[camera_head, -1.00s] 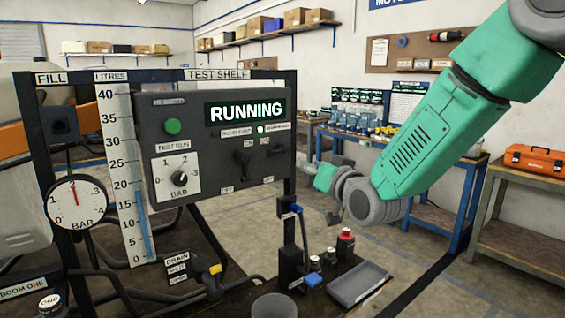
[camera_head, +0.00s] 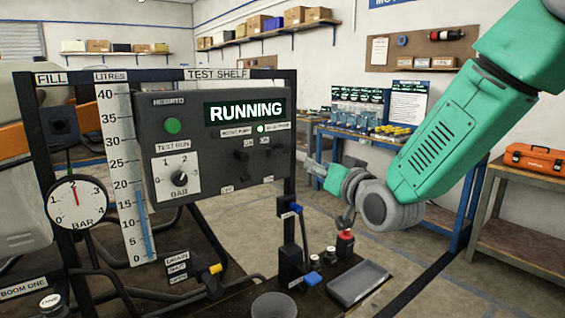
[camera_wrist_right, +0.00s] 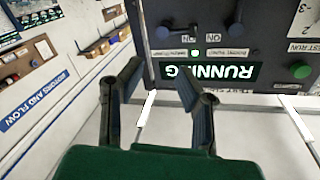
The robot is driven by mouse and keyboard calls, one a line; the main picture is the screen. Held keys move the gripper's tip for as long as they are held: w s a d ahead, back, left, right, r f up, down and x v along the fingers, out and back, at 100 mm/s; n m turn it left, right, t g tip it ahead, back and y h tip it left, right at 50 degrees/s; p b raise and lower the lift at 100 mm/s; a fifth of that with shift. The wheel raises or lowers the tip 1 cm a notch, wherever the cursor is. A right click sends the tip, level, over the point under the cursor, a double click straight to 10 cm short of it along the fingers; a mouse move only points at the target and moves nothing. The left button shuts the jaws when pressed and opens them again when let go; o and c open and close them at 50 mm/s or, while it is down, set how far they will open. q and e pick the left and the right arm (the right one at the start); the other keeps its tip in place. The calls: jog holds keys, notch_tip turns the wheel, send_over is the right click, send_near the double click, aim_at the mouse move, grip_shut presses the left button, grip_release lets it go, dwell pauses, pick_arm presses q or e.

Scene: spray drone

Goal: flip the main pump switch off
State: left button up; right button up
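A dark grey control box (camera_head: 215,185) hangs on the test shelf frame, and its display (camera_head: 245,111) reads RUNNING. Two black toggle switches sit below it. The right one, the main pump switch (camera_head: 266,152), is under a small label beside a lit green light (camera_head: 261,128); its lever position is too small to tell. In the wrist view the box is upside down, with this switch (camera_wrist_right: 163,32) beyond my fingers. My right gripper (camera_head: 312,166) is right of the box, apart from it. Its two fingers (camera_wrist_right: 158,84) are spread and empty. My left gripper is out of view.
Below are a blue-handled valve (camera_head: 296,208), a red-capped bottle (camera_head: 345,242) and a grey tray (camera_head: 358,284).

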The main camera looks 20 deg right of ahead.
jog(key=s+d, duration=0.1)
jog(key=s, duration=1)
jog(key=shift+s+d, duration=0.35)
jog(key=shift+s, duration=0.05)
jog(key=shift+o, duration=0.4)
jog(key=shift+f, duration=0.1)
jog(key=o, duration=0.7)
jog(key=shift+w, duration=0.2)
jog(key=shift+c, duration=0.2)
jog(key=o, duration=0.3)
jog(key=w+a+n+p, duration=0.1)
jog(key=w, duration=0.1)
jog(key=w+a+n+y+p, duration=0.1)
jog(key=w+p, duration=0.1)
jog(key=w+a+r+n+y+p, duration=0.1)
jog(key=w+p, duration=0.1)
jog(key=shift+w+a+g, duration=0.1)
jog(key=shift+w+g, duration=0.2)
jog(key=shift+w, duration=0.05)
jog(key=shift+o, duration=0.2)
jog(key=n+y+p, duration=0.2)
jog(key=n+p, duration=0.1)
jog(key=p, duration=0.1)
send_near(279, 151)
jog(key=shift+p+x, duration=0.75)
jog(key=shift+x, duration=4.55)
